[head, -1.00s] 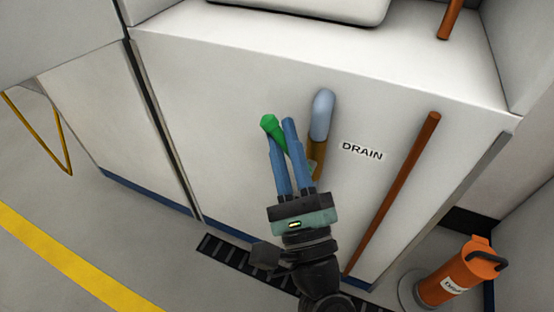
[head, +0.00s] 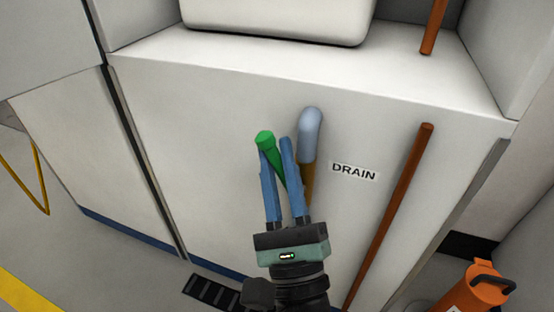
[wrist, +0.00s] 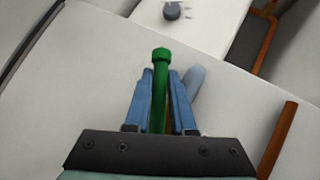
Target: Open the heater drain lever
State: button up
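The green drain lever (head: 265,139) sticks out from the white cabinet front, left of the DRAIN label (head: 354,172). My gripper (head: 275,145) has its two blue fingers apart, one on each side of the lever. In the wrist view, the green lever (wrist: 160,62) rises between the fingertips (wrist: 163,74), with narrow gaps showing beside it. I see no clear grip on it. The lever's lower part is partly hidden by the fingers. A grey-blue rounded spout (head: 311,125) on a brown pipe stands just right of the right finger.
A copper pipe (head: 390,215) runs down the cabinet front at the right. An orange canister (head: 481,290) stands on the floor at lower right. A white basin (head: 275,20) sits on top. The cabinet front (head: 185,130) left of the lever is clear.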

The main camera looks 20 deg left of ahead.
jog(key=o, duration=0.4)
jog(key=shift+r+n+p, duration=0.2)
jog(key=shift+n+p, duration=0.1)
jog(key=shift+p, duration=0.2)
